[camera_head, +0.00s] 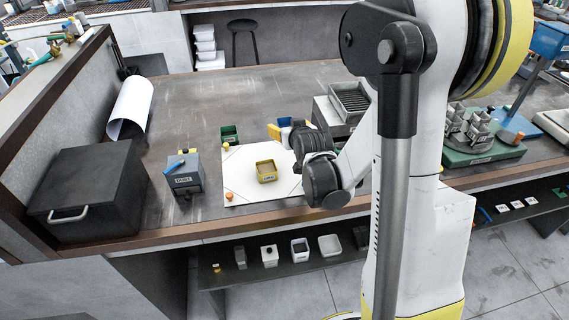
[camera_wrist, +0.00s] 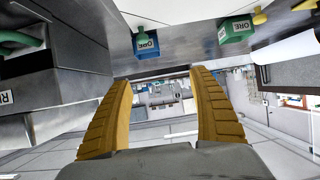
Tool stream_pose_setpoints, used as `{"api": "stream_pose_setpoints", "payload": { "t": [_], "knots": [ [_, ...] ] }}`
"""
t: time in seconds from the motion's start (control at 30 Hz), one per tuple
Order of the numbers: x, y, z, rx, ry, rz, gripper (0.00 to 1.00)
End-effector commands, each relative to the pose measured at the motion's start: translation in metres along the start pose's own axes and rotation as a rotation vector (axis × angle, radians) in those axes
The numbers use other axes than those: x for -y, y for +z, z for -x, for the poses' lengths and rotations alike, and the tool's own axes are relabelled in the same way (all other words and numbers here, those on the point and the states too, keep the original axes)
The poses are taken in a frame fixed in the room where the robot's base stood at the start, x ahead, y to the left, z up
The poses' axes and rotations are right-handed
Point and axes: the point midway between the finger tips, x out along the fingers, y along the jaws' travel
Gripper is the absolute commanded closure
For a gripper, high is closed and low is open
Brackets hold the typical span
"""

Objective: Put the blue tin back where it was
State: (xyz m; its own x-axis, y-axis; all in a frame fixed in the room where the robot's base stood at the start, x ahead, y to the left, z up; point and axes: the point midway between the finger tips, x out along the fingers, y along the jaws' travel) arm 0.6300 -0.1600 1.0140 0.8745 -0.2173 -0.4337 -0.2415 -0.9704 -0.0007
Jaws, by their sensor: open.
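The blue tin (camera_wrist: 146,44), labelled ORE, stands on the bench in the wrist view, which is upside down. In the head view the blue tin (camera_head: 285,121) is partly hidden beside my wrist. My gripper (camera_wrist: 162,76) has two yellow fingers spread apart with nothing between them. The blue tin lies beyond the fingers and off to their bench side, apart from them. A green tin (camera_wrist: 236,29), also labelled ORE, stands beside it; in the head view this green tin (camera_head: 230,134) is to the left of the blue one.
A grey labelled box (camera_head: 184,178) and a large dark box (camera_head: 95,190) stand left. A metal unit (camera_head: 329,116) stands close right of the blue tin.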

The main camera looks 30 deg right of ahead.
Motion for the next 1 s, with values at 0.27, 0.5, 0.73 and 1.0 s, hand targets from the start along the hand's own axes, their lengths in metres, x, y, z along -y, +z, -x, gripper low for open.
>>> {"api": "stream_pose_setpoints", "payload": {
  "t": [0.27,0.5,0.73,1.0],
  "knots": [
    [0.06,-0.013,0.114,0.201,-0.093,0.054,0.29],
    [0.086,0.021,0.224,0.373,-0.156,0.11,0.29],
    [0.09,0.058,0.288,0.48,-0.184,0.151,0.29],
    [0.09,0.066,0.301,0.503,-0.189,0.159,0.29]
  ]
}}
